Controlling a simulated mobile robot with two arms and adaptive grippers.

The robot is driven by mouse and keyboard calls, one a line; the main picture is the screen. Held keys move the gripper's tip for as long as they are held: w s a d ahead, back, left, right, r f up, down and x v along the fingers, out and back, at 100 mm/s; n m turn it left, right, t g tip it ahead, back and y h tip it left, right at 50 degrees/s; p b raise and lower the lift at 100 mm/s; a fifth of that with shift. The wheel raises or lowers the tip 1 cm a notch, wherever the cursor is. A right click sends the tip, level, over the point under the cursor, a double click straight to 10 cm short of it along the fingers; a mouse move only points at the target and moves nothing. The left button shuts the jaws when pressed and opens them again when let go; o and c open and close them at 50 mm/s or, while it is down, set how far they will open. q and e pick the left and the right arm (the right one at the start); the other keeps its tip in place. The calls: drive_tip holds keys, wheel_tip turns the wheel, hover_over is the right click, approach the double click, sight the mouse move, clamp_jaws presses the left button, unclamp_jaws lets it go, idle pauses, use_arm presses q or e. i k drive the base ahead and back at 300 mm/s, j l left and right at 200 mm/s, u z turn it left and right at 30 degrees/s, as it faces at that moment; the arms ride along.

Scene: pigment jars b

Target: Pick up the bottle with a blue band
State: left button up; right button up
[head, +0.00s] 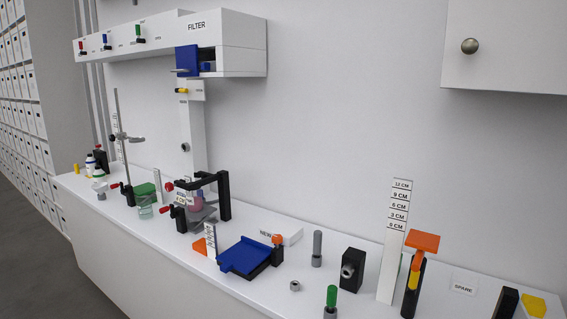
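Two small white bottles stand close together at the far left end of the white counter. The rear bottle (90,167) has a dark cap and a band that looks dark or greenish. The front bottle (99,175) looks white with a band that may be blue. Both are too small here to be sure of the band colours. Neither of my grippers is in view.
The counter (330,281) runs along the wall. A yellow piece (76,169) and a black block (101,158) are beside the bottles. A tall stand rod (120,140) and green block (145,191) stand to their right. A filter cabinet (235,45) overhangs.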

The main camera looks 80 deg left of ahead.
sight(91, 162)
drive_tip(key=u, duration=3.9)
drive_tip(key=i+j+u, duration=0.25)
drive_tip(key=i, duration=0.15)
drive_tip(key=i+u, duration=0.2)
drive_tip(key=i, duration=0.25)
drive_tip(key=i+u, duration=0.25)
drive_tip(key=i, duration=3.45)
drive_tip(key=i+j+z, duration=0.1)
drive_tip(key=i, duration=1.05)
drive_tip(key=i+z, duration=0.45)
drive_tip(key=i+j+z, duration=0.2)
drive_tip(key=i+z, duration=0.3)
drive_tip(key=i+j+z, duration=0.45)
drive_tip(key=k+l, duration=0.1)
